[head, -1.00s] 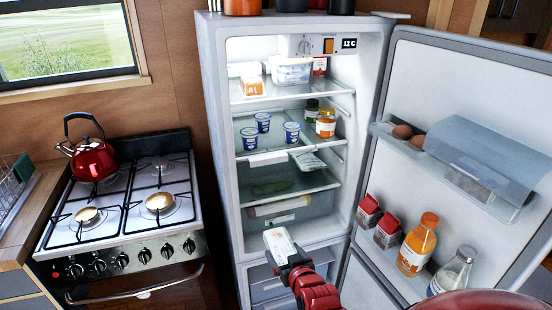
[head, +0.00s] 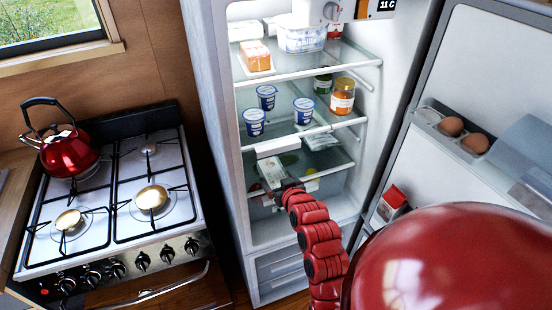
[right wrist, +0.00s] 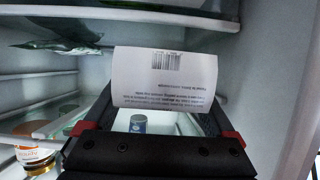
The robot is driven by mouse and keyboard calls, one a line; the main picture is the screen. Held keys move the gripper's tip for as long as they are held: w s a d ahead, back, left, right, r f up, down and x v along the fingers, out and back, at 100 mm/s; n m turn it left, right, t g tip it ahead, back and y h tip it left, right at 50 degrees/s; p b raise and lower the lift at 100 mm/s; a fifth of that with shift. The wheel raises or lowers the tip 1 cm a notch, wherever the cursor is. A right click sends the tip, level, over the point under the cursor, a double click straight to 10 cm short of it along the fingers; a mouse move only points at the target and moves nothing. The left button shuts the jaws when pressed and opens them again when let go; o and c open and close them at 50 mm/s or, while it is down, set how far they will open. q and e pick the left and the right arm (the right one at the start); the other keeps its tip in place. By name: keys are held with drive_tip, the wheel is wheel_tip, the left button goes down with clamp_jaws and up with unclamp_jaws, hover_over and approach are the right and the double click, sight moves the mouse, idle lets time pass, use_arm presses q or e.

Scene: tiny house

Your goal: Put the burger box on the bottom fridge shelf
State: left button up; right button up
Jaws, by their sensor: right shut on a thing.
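The burger box (head: 271,173) is a pale flat box with a printed label, held in my right gripper (head: 287,184) inside the fridge opening. It is in front of the lowest glass shelf (head: 335,170); I cannot tell whether it touches that shelf. In the right wrist view the box (right wrist: 165,78) shows its barcode and text between the fingers of my right gripper (right wrist: 165,120). My left gripper is out of view.
The fridge door stands open at right, with eggs (head: 450,126) and a red carton (head: 391,203) in it. Blue-white cups (head: 254,122) and jars (head: 342,97) stand on the shelf above. The stove (head: 100,215) with a red kettle (head: 68,150) is at left.

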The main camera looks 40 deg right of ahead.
sight(275, 161)
drive_tip(key=w+d+p, duration=0.1)
drive_tip(key=w+d, duration=0.1)
drive_tip(key=w, duration=0.1)
drive_tip(key=w+d, duration=0.2)
drive_tip(key=w, duration=0.1)
drive_tip(key=w+d+p, duration=0.1)
drive_tip(key=w+d, duration=0.1)
drive_tip(key=w, duration=0.1)
drive_tip(key=shift+w+f+p, duration=0.35)
drive_tip(key=shift+w+f, duration=0.15)
drive_tip(key=shift+f, duration=0.05)
wheel_tip(275, 161, down, 2)
drive_tip(key=shift+f+p, duration=0.2)
drive_tip(key=shift+p, duration=0.55)
drive_tip(key=shift+f, duration=0.4)
drive_tip(key=shift+f, duration=0.1)
drive_tip(key=shift+f+b, duration=0.15)
drive_tip(key=shift+b, duration=0.15)
drive_tip(key=o, duration=1.3)
